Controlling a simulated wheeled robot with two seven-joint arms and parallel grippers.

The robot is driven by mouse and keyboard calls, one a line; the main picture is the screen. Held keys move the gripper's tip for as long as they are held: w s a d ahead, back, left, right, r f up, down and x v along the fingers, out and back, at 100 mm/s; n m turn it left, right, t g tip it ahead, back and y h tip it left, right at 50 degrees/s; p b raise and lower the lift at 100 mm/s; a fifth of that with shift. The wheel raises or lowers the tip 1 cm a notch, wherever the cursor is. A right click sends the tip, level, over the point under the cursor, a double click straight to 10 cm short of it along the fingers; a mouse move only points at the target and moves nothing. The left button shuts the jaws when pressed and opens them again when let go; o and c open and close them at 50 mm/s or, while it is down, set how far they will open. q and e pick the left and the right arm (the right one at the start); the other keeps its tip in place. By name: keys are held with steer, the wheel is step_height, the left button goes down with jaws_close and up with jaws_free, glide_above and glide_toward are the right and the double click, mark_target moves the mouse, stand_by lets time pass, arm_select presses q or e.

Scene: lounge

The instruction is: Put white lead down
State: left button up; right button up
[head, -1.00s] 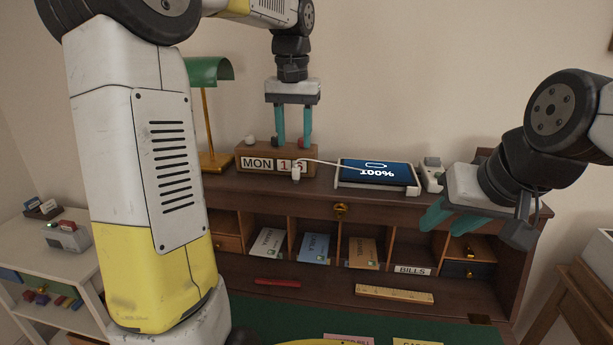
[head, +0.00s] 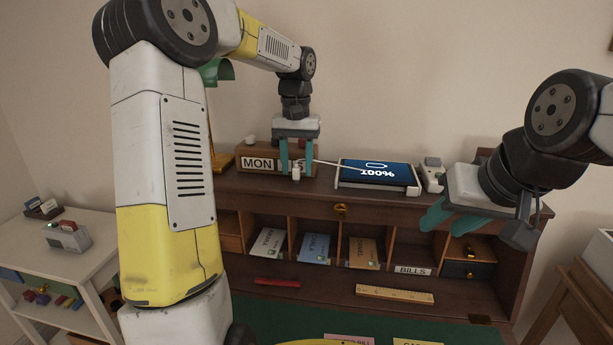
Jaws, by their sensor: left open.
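The white lead (head: 325,162) runs from the tablet (head: 374,172), which shows 100%, leftward to a white plug (head: 296,172). The plug sits in front of the wooden calendar block (head: 257,162), on the desk's top ledge. My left gripper (head: 296,168) is open and points down, with its two teal fingers on either side of the plug. Whether the fingers touch it I cannot tell. My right gripper (head: 449,221) hangs at the right in front of the desk, its fingers seen at an angle; its opening is unclear.
A white adapter (head: 432,175) stands right of the tablet. A green lamp (head: 218,72) stands behind my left arm. Below are pigeonholes with letters, a ruler (head: 394,294) and a red item (head: 277,282). A white shelf (head: 70,262) is at left.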

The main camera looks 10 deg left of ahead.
arm_select(q)
jaws_close()
steer(key=shift+r, duration=0.2)
